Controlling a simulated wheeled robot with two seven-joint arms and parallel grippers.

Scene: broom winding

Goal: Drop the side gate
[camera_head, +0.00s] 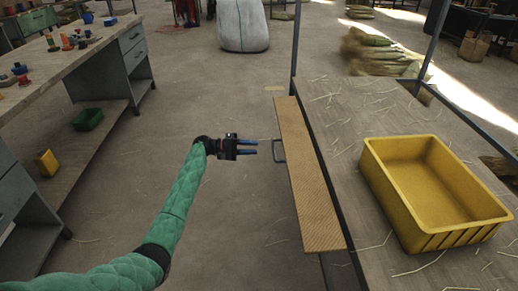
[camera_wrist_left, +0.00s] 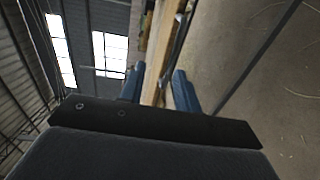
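The side gate (camera_head: 308,180) is a long tan board along the left edge of the workbench (camera_head: 345,110). A small dark handle (camera_head: 279,151) sticks out from its left side. My left gripper (camera_head: 254,147) points right at the handle, with its two blue fingers apart and nothing between them. It is a short gap left of the handle and not touching it. In the left wrist view the blue fingers (camera_wrist_left: 159,90) stand apart, and the gate (camera_wrist_left: 163,45) shows beyond and between them. My right gripper is not in view.
A yellow crate (camera_head: 375,178) stands on the workbench among loose straw. A metal post (camera_head: 295,50) rises at the gate's far end. Another bench (camera_head: 85,52) with small coloured items is at the left. The floor between the benches is clear.

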